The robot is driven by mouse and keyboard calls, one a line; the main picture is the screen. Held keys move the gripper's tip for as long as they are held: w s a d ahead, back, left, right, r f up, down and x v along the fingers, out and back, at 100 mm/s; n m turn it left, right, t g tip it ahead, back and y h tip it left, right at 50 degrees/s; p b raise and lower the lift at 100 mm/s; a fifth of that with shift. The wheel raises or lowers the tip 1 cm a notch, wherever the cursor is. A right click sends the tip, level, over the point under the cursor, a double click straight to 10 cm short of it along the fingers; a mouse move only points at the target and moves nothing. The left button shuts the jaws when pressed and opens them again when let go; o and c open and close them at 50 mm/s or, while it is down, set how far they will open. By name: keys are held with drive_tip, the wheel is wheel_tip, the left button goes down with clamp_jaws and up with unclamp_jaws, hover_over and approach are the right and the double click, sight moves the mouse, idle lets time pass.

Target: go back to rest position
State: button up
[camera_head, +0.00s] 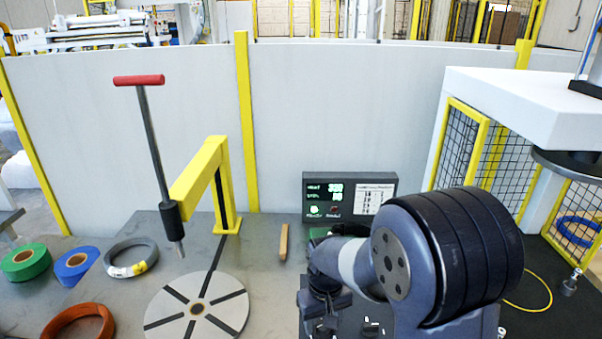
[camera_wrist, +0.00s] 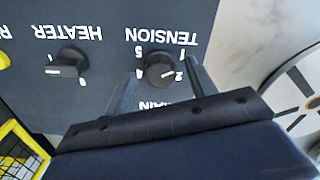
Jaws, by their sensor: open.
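My gripper (camera_wrist: 162,72) is open in the wrist view. Its two fingers stand on either side of the black TENSION knob (camera_wrist: 158,71), with no clear grip on it. The knob's white mark points toward the 2 on its scale. The knob is on a dark control panel (camera_wrist: 105,18), whose lettering appears upside down. In the head view my arm is folded low at the right of centre, over the panel (camera_head: 348,308). My fingers are largely hidden there by my own wrist.
The HEATER knob (camera_wrist: 68,69) is left of the fingers. A slotted turntable (camera_head: 232,312), yellow post (camera_head: 222,190), red-handled rod (camera_head: 152,140) and several coils stand at left. A display box (camera_head: 345,181) is behind my arm. A fenced white machine (camera_head: 520,105) is at right.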

idle(0.5)
wheel_tip(320, 180, up, 11)
wheel_tip(320, 180, down, 10)
drive_tip(key=shift+f, duration=0.55)
drive_tip(key=m+p, duration=0.1)
drive_tip(key=m, duration=0.4)
drive_tip(key=shift+r, duration=0.1)
drive_tip(key=m+p, duration=0.1)
drive_tip(key=m, duration=0.5)
wheel_tip(320, 180, up, 11)
drive_tip(key=shift+m, duration=0.3)
drive_tip(key=shift+d, duration=0.1)
